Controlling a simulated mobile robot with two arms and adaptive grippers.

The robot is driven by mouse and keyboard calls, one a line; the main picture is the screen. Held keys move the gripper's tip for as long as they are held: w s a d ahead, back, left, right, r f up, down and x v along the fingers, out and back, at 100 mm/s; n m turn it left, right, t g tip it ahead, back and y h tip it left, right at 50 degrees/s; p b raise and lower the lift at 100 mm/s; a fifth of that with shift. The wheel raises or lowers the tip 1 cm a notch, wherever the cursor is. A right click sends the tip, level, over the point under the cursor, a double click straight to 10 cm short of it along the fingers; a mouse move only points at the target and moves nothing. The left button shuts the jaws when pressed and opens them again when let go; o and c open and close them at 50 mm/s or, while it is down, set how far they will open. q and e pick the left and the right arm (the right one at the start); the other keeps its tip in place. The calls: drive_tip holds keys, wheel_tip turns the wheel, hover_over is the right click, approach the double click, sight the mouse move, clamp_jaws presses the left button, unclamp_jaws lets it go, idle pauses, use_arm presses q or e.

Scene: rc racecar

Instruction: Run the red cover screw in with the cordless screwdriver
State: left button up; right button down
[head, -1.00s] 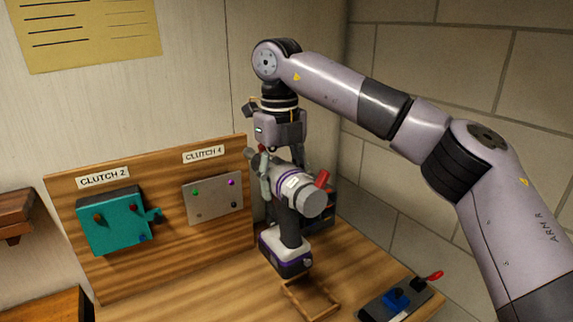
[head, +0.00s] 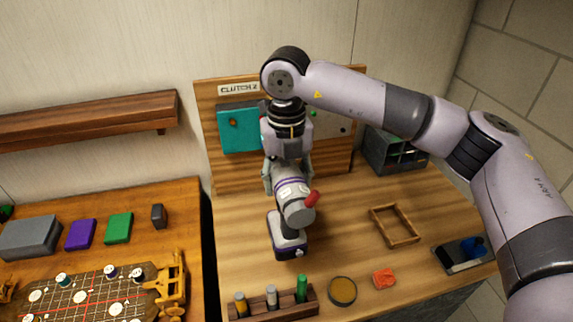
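The screwdriver is held upright over the workbench, in front of the wooden board. Its bit is hidden behind its body and the gripper. The teal block (head: 238,132) under the "CLUTCH 2" label is partly hidden by my arm. I cannot pick out the red cover screw for certain. A dark plate with red lines (head: 85,300) and several pegs or screws lies on the left bench. My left gripper is out of view.
A rack of bottles (head: 272,306), a round tin (head: 342,291) and an orange piece (head: 384,279) line the bench's front. An empty wooden frame (head: 394,226) lies right of the screwdriver. A gap separates the benches. Boxes (head: 30,238) stand on the left one.

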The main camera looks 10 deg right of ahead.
drive_tip(key=shift+a, duration=0.4)
drive_tip(key=shift+w, duration=0.2)
drive_tip(key=shift+w+d+p, duration=0.15)
drive_tip(key=shift+w+p, duration=0.3)
drive_tip(key=shift+w, duration=0.4)
drive_tip(key=shift+w+p, duration=0.55)
drive_tip(key=shift+w, duration=2.2)
drive_tip(key=shift+r+b, duration=0.1)
drive_tip(key=shift+b, duration=0.3)
